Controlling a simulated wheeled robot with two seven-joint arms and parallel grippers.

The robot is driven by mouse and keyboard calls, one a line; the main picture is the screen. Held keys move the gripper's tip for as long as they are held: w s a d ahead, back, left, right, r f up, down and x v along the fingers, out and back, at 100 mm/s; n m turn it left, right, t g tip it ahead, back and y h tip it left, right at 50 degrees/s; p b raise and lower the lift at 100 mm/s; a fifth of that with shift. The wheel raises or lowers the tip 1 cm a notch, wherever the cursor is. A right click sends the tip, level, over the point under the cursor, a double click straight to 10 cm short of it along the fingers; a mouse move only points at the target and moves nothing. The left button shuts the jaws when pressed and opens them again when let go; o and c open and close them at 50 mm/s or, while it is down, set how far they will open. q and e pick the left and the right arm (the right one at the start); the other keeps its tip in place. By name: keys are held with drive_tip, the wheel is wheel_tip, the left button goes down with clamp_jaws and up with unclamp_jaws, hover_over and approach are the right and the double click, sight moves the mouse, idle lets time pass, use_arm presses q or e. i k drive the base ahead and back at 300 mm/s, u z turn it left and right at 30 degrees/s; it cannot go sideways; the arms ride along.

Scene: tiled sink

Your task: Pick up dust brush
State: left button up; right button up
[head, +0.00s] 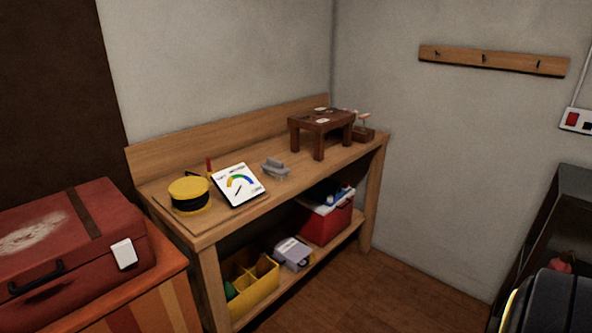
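A small grey object (274,169) lies on top of the wooden workbench (230,202), between the white gauge card and the small dark table. It has a flat base and a raised part on top; it may be the dust brush, but it is too small to be sure. No other thing in view is clearly a dust brush. Neither of my grippers is in view.
A yellow spool (188,194), white gauge card (238,185) and small dark table (321,122) stand on the bench. The lower shelf holds a yellow bin (262,288) and red cooler (326,222). A red case (75,240) is at left. Floor (370,295) before the bench is clear.

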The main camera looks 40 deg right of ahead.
sight(275, 168)
drive_tip(key=z, duration=2.25)
drive_tip(key=i, duration=2.2)
drive_tip(key=u, duration=1.95)
